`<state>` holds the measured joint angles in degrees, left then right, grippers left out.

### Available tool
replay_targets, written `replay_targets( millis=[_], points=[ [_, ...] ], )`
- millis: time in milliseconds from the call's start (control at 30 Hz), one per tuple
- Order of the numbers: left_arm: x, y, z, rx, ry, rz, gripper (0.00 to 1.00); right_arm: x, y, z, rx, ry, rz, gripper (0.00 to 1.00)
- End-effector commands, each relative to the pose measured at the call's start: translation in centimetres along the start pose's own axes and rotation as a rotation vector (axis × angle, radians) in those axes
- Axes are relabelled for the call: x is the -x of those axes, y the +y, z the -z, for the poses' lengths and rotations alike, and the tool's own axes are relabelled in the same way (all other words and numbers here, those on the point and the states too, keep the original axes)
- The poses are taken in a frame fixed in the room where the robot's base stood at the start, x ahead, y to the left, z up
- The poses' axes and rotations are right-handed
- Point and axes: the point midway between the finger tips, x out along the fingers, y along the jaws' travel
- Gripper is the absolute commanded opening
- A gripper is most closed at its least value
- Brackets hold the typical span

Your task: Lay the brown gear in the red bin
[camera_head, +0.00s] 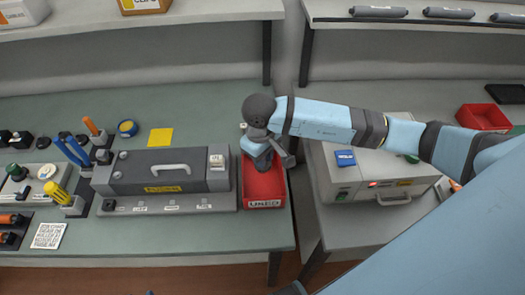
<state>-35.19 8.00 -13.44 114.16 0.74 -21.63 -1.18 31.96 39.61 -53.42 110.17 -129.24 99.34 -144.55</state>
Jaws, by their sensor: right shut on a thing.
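The red bin (263,203) with a "USED" label stands on the green-grey table, right of the grey machine. My right arm reaches in from the right, and its gripper (264,161) points down over the back part of this bin. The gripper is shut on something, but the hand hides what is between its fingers. I cannot make out a brown gear anywhere in view. Whether the gripper touches the bin's floor or wall cannot be told.
A grey machine (165,176) with a handle stands close left of the bin. A light box-shaped device (372,180) is on the right-hand table, across a gap. Another red bin (482,117) is at far right. Tools and holders crowd the left side.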

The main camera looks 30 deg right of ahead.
Motion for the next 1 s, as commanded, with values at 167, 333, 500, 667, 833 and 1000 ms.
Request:
replay_targets(
  millis=[167, 333, 500, 667, 833, 1000],
  points=[
    [-0.1, 0.0, -0.3, 0.0, -0.002, 0.0, 0.43, -0.7, 0.0, 0.1, -0.001, 0.001, 0.0, 0.0],
    [-0.1, 0.0, -0.3, 0.0, -0.001, 0.0, 0.43, -0.7, 0.0, 0.1, -0.001, 0.001, 0.0, 0.0],
    [-0.1, 0.0, -0.2, 0.0, 0.0, 0.0, 0.43, -0.7, 0.0, 0.1, -0.001, 0.001, 0.0, 0.32],
    [-0.1, 0.0, 0.0, 0.0, 0.003, 0.0, 0.43, -0.7, 0.0, 0.1, 0.0, 0.001, 0.0, 0.48],
    [-0.1, 0.0, 0.0, 0.0, 0.003, 0.0, 0.43, -0.7, 0.0, 0.1, 0.0, 0.001, 0.0, 0.48],
    [-0.2, 0.0, -0.2, 0.0, 0.003, 0.0, 0.43, 0.6, 0.0, 0.1, 0.0, 0.004, 0.0, 0.48]
  ],
)
